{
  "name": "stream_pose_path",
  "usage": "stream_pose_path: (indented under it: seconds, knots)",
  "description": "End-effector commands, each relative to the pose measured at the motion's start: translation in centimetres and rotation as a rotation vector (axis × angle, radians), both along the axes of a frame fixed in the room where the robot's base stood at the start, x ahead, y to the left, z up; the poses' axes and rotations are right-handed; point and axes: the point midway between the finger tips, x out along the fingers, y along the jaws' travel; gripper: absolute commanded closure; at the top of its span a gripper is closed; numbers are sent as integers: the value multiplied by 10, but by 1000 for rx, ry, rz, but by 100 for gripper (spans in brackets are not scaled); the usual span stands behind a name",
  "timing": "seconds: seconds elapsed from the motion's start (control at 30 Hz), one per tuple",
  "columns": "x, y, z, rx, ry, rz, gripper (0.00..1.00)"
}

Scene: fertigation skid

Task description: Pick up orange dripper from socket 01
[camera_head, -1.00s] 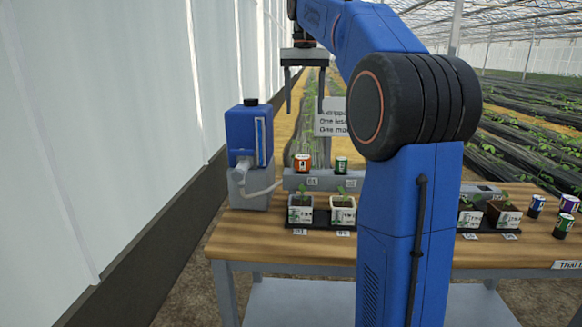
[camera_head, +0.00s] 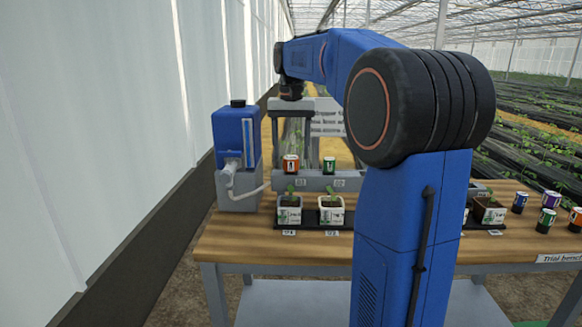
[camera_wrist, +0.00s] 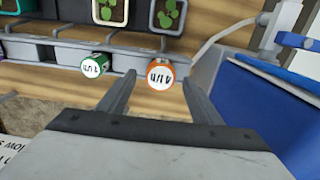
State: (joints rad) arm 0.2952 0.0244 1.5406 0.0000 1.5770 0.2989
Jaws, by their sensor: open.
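The orange dripper (camera_head: 291,163), a short can-like piece with a white label, stands in the left socket of the grey rail (camera_head: 262,184) at the bench's back. The small tag by it is hard to read. In the wrist view the orange dripper (camera_wrist: 160,75) shows its white top between the fingertips, beyond them and apart from them. My gripper (camera_wrist: 156,80) is open and empty. In the head view my gripper (camera_head: 291,142) hangs above and behind the orange dripper. A green dripper (camera_head: 329,165) stands in the socket to its right, outside the fingers in the wrist view (camera_wrist: 93,65).
A blue tank (camera_head: 237,140) on a grey stand is at the left, with a pale hose. Potted seedlings (camera_head: 331,211) stand in front of the rail. Several loose cans (camera_head: 547,220) are at the bench's right. My arm hides the bench's middle.

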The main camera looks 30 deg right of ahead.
Motion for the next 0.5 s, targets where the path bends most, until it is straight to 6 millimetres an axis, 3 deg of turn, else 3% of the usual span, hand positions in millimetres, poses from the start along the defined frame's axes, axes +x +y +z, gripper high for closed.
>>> stream_pose_path:
  seconds: [0.2,0.5]
  knots:
    - [-1,1,-28,1,1,0,41]
    - [0,1,-34,-1,-1,0,41]
